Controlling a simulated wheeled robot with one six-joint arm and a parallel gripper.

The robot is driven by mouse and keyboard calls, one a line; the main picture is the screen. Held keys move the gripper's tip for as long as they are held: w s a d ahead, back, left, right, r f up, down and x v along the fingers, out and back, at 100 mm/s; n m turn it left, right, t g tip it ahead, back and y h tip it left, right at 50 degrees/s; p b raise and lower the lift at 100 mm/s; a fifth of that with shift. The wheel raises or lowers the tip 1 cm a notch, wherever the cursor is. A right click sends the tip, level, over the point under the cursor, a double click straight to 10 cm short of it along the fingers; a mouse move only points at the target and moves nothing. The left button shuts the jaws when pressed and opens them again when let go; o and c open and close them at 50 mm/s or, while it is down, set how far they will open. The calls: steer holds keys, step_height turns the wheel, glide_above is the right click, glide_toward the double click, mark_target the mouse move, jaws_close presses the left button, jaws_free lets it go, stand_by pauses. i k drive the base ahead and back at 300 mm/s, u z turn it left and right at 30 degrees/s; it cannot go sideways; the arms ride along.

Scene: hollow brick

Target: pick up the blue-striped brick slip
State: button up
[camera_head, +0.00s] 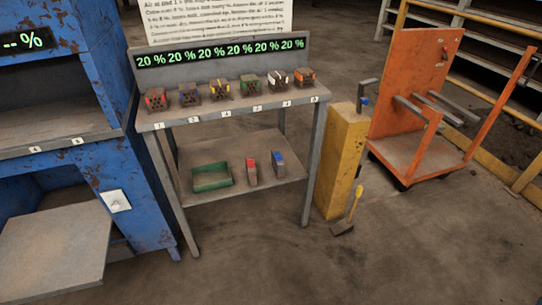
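A narrow grey-brown slip with a blue band on top (278,160) stands on the lower shelf of the grey table, right of a similar slip with a red band (251,168). A green open tray (211,178) lies left of both on that shelf. On the upper shelf several dark hollow bricks stand in a row. The second from the left (190,96) has a dull bluish or purple mark, too small to be sure. My gripper is not in view.
The grey table (240,192) carries a display reading several "20 %" values. A blue rusty cabinet (150,205) with an open flap (55,250) stands close on the left. A yellow post (342,160) and an orange cart (400,100) stand right.

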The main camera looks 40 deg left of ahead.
mark_target(279, 164)
steer(key=u, duration=0.55)
steer(key=i, duration=0.9)
steer(key=u, duration=1.5)
steer(key=i, duration=0.55)
steer(key=u, duration=0.6)
